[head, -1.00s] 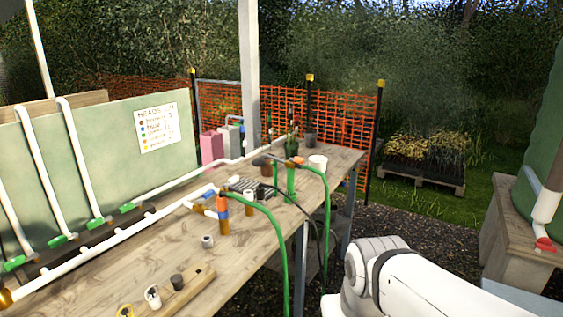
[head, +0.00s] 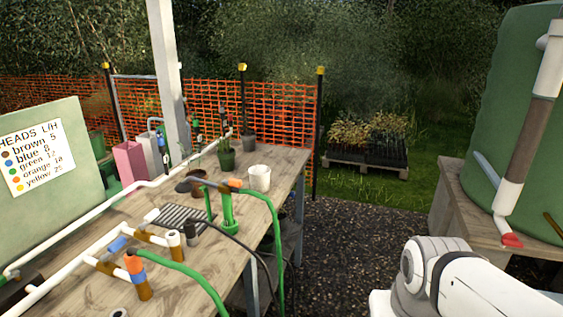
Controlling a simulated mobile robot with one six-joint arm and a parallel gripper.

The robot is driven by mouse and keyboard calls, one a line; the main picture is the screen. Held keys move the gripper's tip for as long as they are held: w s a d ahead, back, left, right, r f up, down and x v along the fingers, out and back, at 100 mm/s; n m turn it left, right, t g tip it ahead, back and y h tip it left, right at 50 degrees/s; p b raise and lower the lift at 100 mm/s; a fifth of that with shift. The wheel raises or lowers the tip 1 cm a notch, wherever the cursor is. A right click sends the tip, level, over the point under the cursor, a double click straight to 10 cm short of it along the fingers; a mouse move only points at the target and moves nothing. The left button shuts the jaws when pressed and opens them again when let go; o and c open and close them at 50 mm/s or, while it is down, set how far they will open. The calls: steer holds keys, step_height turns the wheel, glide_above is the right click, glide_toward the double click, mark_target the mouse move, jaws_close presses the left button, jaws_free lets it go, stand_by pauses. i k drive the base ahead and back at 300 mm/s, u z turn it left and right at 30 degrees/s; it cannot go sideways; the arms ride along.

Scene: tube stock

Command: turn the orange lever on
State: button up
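No clear orange lever handle can be made out in the head view. One small orange part (head: 235,184) sits on the pipe at the top of the green upright fitting (head: 228,212). An orange band (head: 135,265) is on the upright fitting nearer me, where a green hose leaves. I cannot tell whether either is the lever, or how it is turned. A red handle (head: 511,240) shows at the foot of the pipe by the tank, at right. My gripper is out of view; only white arm links show at bottom right.
The wooden bench (head: 283,170) carries white pipes, a white pot (head: 260,178) and a plant pot (head: 227,158). Green hoses (head: 278,245) and dark cables hang over its front edge. Dark gravel (head: 350,240) lies open between the bench and the tank stand (head: 450,205).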

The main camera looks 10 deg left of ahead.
mark_target(237, 182)
steer(key=u, duration=0.1)
steer(key=i, duration=1.1)
steer(key=u, duration=0.75)
